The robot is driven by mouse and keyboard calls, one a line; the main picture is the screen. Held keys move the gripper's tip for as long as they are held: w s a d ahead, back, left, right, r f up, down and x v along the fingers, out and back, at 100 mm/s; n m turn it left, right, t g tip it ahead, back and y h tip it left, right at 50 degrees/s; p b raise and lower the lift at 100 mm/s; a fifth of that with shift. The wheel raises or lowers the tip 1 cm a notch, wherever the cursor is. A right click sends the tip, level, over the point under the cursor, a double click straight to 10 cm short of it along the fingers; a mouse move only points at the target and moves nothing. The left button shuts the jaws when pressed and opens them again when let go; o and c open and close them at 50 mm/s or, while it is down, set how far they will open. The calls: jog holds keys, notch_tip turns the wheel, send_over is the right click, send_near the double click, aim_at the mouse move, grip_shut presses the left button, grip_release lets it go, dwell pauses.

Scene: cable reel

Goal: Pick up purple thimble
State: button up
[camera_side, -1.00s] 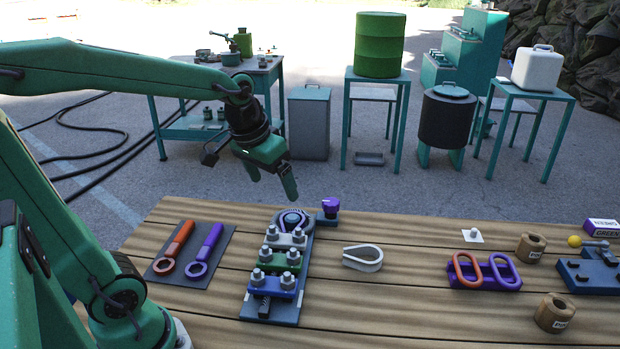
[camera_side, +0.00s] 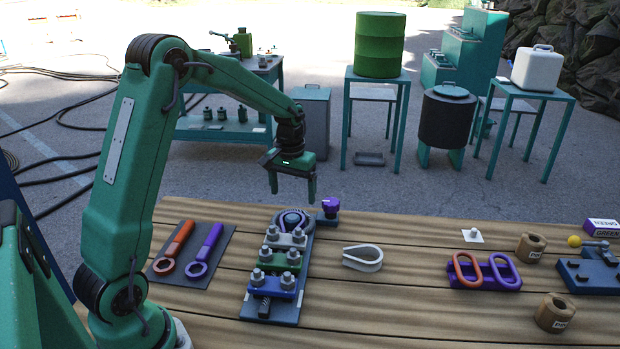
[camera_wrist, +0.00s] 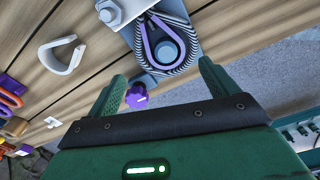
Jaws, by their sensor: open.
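The purple thimble (camera_side: 292,213) is a teardrop loop sitting inside a dark rope eye at the far end of the blue clamp fixture (camera_side: 284,312). In the wrist view the thimble (camera_wrist: 149,45) shows at the top centre, with rope around its outside and a post inside it. My gripper (camera_side: 293,191) is open and empty, fingers pointing down, above the rope eye with a gap below the tips. In the wrist view my gripper (camera_wrist: 164,72) has its two fingers apart, with the thimble seen beyond and between them.
A purple knob (camera_side: 330,205) on a small block stands just right of the rope eye. Nuts and bolts (camera_side: 271,234) rise along the fixture. A pale loop (camera_side: 363,258) lies to the right, and two wrenches (camera_side: 205,250) lie on a dark mat to the left.

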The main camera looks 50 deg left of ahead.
aim_at(293, 216)
jog(key=shift+w+a+f, duration=0.2)
jog(key=shift+a+f, duration=0.15)
jog(key=shift+f, duration=0.25)
jog(key=shift+w+a+f, duration=0.15)
jog(key=shift+a+f, duration=0.2)
jog(key=shift+f, duration=1.45)
jog(key=shift+d+f, duration=0.1)
jog(key=shift+f, duration=2.5)
jog(key=c, duration=1.2)
